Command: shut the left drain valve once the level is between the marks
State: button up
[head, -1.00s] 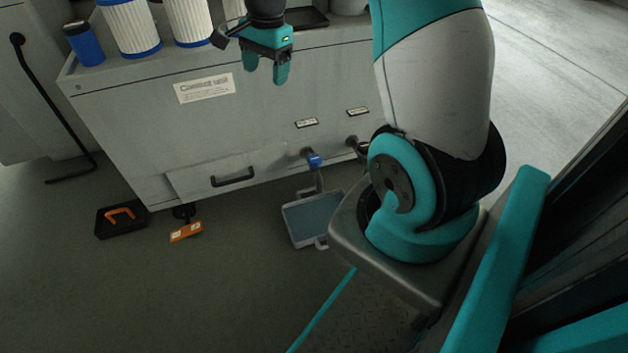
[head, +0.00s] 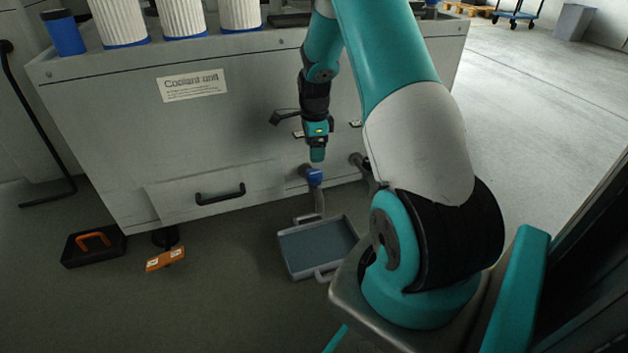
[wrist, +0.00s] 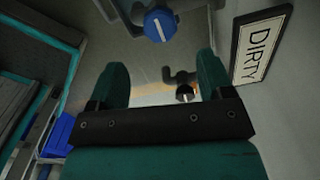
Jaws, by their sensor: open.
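The left drain valve has a blue knob (head: 314,176) low on the coolant unit's front. In the wrist view the blue knob (wrist: 159,24) is at the top, with a white line across its face. My gripper (head: 317,155) points down just above the knob in the head view, apart from it as far as I can tell. In the wrist view my gripper (wrist: 163,76) is open, with nothing between its fingers. A second valve (head: 360,162) to the right is partly hidden by my arm. No level marks can be made out.
A grey tray (head: 284,250) lies on the floor below the valves. A "DIRTY" label (wrist: 262,45) shows on the unit. The drawer handle (head: 220,195) sticks out to the left. A black tray (head: 72,252) and an orange tag (head: 165,260) are farther left. White filters (head: 182,18) stand on top.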

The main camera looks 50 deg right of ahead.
aim_at(314, 173)
notch_tip(314, 173, down, 9)
jog(key=b, duration=0.4)
jog(key=shift+r, duration=0.2)
jog(key=c, duration=0.9)
